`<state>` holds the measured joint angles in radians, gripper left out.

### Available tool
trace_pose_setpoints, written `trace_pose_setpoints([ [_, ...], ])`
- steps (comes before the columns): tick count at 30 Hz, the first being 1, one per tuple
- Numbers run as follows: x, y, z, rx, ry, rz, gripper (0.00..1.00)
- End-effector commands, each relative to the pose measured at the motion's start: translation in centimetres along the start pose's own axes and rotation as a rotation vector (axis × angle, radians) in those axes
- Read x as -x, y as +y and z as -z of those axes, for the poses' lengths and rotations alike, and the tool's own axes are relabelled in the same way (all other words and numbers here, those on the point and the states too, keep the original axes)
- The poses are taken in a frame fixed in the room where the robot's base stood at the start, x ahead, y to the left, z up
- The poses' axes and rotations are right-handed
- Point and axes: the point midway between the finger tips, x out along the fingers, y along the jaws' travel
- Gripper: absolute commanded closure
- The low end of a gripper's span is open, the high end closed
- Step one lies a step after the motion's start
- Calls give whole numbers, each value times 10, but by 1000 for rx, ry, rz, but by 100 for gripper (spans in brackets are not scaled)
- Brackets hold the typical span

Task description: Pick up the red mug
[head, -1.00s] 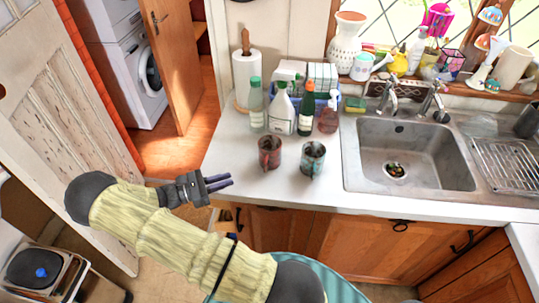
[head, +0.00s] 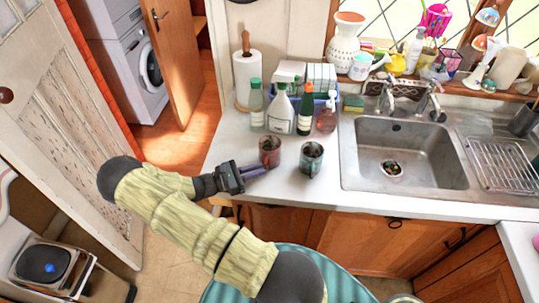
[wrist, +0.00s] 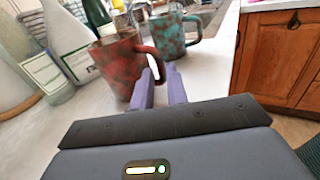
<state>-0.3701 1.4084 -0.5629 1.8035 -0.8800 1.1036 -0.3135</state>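The red mug (head: 270,152) stands upright on the white counter near its front edge. Its body is mottled red and grey. In the wrist view the red mug (wrist: 117,66) is close ahead, left of centre, with its handle on the right side by my fingertips. My gripper (head: 262,170) is low at the counter's front edge, just left of and in front of the mug. In the wrist view my gripper (wrist: 160,70) has two purple fingers a little apart. The handle's lower end is near or between the tips; I cannot tell whether they touch it.
A teal mug (head: 311,158) stands just right of the red one. Several bottles, including a spray bottle (head: 281,112), stand behind. A sink (head: 410,155) is to the right. The counter (head: 228,150) is clear on the left.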

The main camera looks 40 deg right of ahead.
Motion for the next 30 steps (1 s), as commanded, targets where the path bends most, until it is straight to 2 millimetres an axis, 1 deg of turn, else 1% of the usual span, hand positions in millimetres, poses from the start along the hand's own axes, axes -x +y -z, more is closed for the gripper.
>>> trace_pose_setpoints([
  [4, -11, -1, -5, 1, -1, 2, 85],
  [7, -24, -2, -7, 2, -2, 3, 85],
  [13, -48, -2, -6, 0, -1, 1, 85],
  [16, -52, -1, -4, 0, 0, 0, 85],
  [30, -51, -1, -3, -1, 0, 0, 85],
])
